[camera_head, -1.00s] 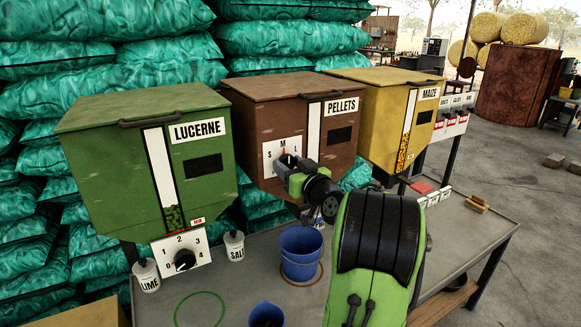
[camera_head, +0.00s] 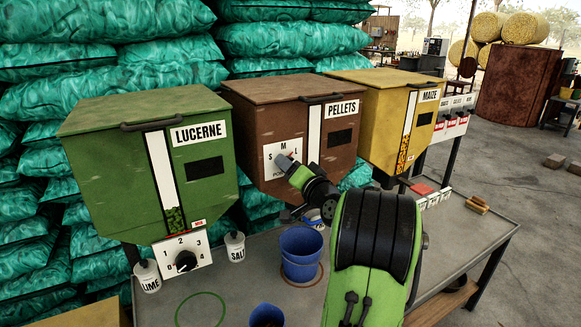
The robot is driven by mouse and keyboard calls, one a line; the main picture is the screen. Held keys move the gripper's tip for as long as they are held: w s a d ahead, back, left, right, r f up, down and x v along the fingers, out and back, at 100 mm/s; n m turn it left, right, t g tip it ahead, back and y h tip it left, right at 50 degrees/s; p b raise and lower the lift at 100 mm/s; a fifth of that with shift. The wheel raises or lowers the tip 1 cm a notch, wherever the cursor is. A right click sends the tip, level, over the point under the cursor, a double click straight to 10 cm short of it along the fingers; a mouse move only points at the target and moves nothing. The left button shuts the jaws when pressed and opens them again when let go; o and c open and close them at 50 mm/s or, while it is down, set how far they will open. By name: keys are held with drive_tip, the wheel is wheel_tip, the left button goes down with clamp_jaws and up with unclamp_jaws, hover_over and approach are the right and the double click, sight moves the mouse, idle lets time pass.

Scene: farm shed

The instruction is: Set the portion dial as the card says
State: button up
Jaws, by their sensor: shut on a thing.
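The portion dial plate (camera_head: 268,153), white and marked S, M and L, is on the front of the brown PELLETS bin (camera_head: 255,118). My gripper (camera_head: 284,160) is at the plate, shut on the dial's knob. The gripper hides the knob and its pointer, so its setting cannot be read. No card naming a setting can be read in this view.
The green LUCERNE bin (camera_head: 100,165) has its own numbered dial (camera_head: 186,261). The yellow MAIZE bin (camera_head: 375,125) is at right. A blue bucket (camera_head: 301,255) stands on the grey bench (camera_head: 455,245) below my gripper. LIME (camera_head: 147,277) and SALT (camera_head: 235,246) pots stand at left.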

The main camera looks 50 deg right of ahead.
drive_tip(key=shift+m+p, duration=0.4)
drive_tip(key=shift+m, duration=0.9)
drive_tip(key=o, duration=1)
drive_tip(key=shift+c, duration=0.2)
drive_tip(key=b+v, duration=0.3)
drive_tip(key=v, duration=1.2)
drive_tip(key=shift+s, duration=0.4)
